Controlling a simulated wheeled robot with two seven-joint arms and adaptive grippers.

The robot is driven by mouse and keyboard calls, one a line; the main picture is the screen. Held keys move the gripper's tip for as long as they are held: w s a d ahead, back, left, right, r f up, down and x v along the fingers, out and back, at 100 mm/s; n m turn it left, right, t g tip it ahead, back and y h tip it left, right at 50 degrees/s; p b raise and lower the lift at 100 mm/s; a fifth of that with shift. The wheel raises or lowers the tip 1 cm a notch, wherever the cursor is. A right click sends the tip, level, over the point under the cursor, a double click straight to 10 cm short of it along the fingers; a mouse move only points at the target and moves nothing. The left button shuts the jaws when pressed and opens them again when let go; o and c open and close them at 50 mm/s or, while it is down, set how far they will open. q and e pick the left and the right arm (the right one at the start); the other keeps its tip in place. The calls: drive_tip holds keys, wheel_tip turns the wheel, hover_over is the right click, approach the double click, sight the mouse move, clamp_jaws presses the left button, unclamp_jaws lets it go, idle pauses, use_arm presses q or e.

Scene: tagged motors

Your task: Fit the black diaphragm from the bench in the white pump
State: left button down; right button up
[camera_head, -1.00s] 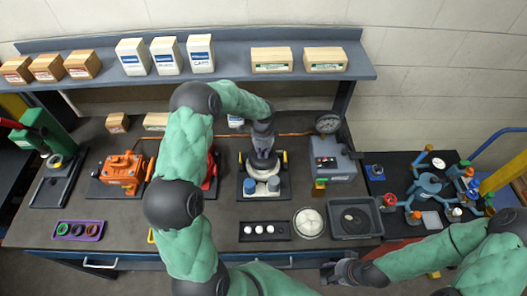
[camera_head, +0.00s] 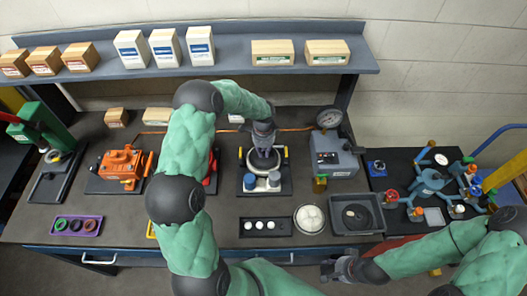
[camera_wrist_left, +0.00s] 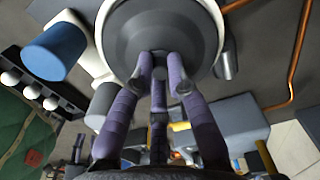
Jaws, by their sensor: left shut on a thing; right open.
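The white pump (camera_head: 264,162) stands on a dark base at the middle of the bench; its white ring (camera_wrist_left: 103,28) fills the top of the left wrist view. My left gripper (camera_head: 263,146) is above the pump, pointing down. In the left wrist view its purple fingers (camera_wrist_left: 160,82) are closed at the centre of a dark grey disc, which looks like the diaphragm (camera_wrist_left: 130,35). The disc lies within the ring's outline; whether it is fully seated is hidden. My right gripper (camera_head: 338,268) is open and empty near the bench's front edge.
A grey tray (camera_head: 377,229) holds a black round part (camera_head: 355,216). A white bowl (camera_head: 310,219) and a black strip (camera_head: 243,228) with white balls stand left of it.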

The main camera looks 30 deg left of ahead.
use_arm(q)
drive_tip(key=shift+f+b, duration=0.75)
drive_tip(key=shift+f, duration=0.3)
drive_tip(key=c, duration=1.1)
unclamp_jaws()
drive_tip(key=shift+c, duration=0.2)
drive_tip(key=shift+r+p, duration=1.8)
drive_tip(key=shift+r, duration=1.25)
drive_tip(key=shift+r, duration=0.45)
wheel_tip(320, 180, up, 11)
